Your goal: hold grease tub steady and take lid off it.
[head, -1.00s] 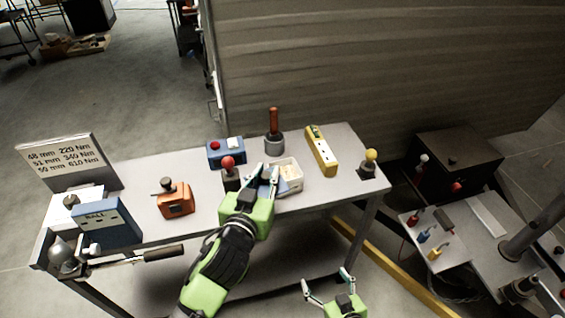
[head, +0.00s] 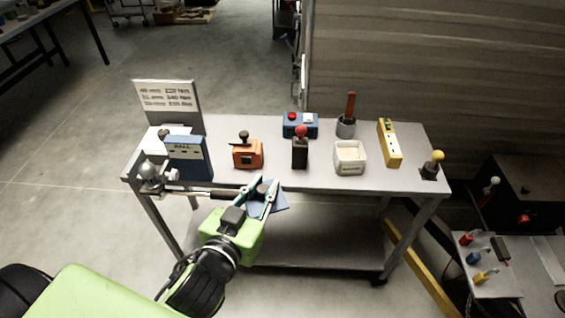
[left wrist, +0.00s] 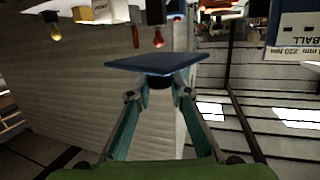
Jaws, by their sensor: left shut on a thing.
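The grease tub (head: 350,158) is a small white square container standing upright on the grey bench, its top open and pale stuff showing inside. The lid (head: 279,202) is a flat dark blue plate. My left gripper (head: 261,188) is shut on it, near the bench's front edge, left of the tub and apart from it. In the left wrist view the lid (left wrist: 158,63) spans across beyond the fingertips, with a dark knob under it between them. My right gripper is not in view, and nothing is seen holding the tub.
The bench (head: 320,180) also bears a red-knobbed black block (head: 300,153), an orange box (head: 247,154), a blue button box (head: 300,125), a red-handled grey pot (head: 346,126), a yellow strip (head: 389,143) and a yellow-knobbed lever (head: 432,165). A blue box (head: 188,157) stands left.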

